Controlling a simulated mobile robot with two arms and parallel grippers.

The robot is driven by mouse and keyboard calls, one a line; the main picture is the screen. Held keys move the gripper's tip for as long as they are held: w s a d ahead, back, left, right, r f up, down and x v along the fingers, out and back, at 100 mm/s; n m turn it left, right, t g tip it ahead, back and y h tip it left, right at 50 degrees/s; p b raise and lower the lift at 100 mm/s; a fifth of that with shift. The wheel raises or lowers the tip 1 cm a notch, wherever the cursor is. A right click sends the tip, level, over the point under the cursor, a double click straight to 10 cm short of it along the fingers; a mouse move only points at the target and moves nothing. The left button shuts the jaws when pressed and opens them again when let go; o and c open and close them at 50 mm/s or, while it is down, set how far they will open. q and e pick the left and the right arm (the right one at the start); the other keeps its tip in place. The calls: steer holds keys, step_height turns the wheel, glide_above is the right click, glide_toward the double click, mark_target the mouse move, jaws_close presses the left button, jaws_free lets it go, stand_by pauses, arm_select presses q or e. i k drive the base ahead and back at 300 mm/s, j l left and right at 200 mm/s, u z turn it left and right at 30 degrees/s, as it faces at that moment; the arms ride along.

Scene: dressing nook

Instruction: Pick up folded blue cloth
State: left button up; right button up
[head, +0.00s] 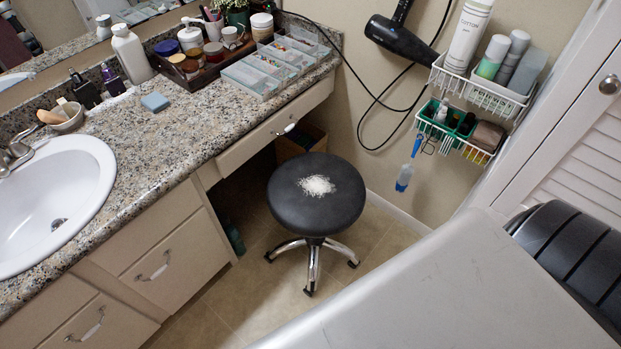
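Neither my left nor my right gripper shows in the head view.
A white sink (75,215) is at left. A small bowl (67,117), white bottle (131,53), cosmetics tray (208,72) and clear organizer (255,77) line the counter's back. The counter's front is clear.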

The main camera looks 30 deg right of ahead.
mark_target(154, 102)
steer(key=i+j, duration=0.45)
steer(key=j, duration=0.2)
steer(key=i+j+z, duration=0.1)
steer(key=z, duration=0.35)
steer(key=j+z, duration=0.2)
steer(key=z, duration=0.25)
steer(key=i+j+z, duration=0.1)
steer(key=j+z, duration=0.15)
steer(key=z, duration=0.65)
